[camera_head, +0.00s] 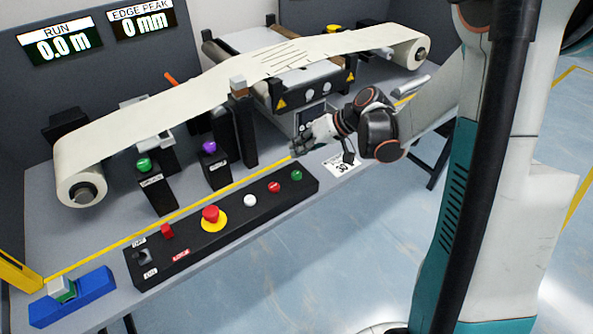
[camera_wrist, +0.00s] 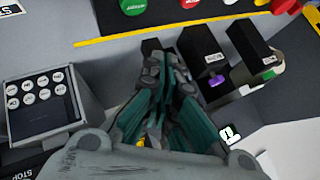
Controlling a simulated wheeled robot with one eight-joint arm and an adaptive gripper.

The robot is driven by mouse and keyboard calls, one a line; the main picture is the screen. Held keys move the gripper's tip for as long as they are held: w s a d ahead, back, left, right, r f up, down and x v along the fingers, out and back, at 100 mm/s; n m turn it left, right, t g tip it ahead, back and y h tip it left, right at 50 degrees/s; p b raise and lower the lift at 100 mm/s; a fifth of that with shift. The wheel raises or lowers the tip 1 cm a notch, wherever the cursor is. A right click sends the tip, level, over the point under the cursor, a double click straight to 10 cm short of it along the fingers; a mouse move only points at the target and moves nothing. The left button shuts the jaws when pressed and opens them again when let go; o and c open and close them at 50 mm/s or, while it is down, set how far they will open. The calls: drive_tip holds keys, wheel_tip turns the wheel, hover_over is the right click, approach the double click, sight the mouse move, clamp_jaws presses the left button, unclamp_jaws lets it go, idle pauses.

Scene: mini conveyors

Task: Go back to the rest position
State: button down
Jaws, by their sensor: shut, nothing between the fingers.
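My gripper (camera_head: 300,146) is at the front right of the bench in the head view, held above the surface near the right end of the black control panel. It is shut and empty. In the wrist view the fingers of my gripper (camera_wrist: 168,88) come together with nothing between them. My arm reaches in from the right. The black control panel (camera_head: 228,224) carries a red stop button on a yellow base (camera_head: 213,218), a white button (camera_head: 250,200), a red button (camera_head: 274,187) and a green button (camera_head: 297,175).
A pale web (camera_head: 180,98) runs between two rolls over a roller unit (camera_head: 300,95). Posts with a green knob (camera_head: 144,165) and a purple knob (camera_head: 209,147) stand left of my gripper. A keypad box (camera_wrist: 40,97) is close by. A blue block (camera_head: 72,298) lies front left. The floor in front is clear.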

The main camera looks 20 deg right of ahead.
idle(0.7)
drive_tip(key=s+a+r+h, duration=0.3)
drive_tip(key=s+a+r, duration=0.2)
drive_tip(key=s+r, duration=0.7)
drive_tip(key=s+d+m+t+h, duration=0.1)
drive_tip(key=s+d+h, duration=0.3)
drive_tip(key=s, duration=0.7)
drive_tip(key=shift+s+d+r+m+t, duration=0.15)
drive_tip(key=shift+s+r+m+t, duration=0.15)
drive_tip(key=shift+m+t, duration=0.1)
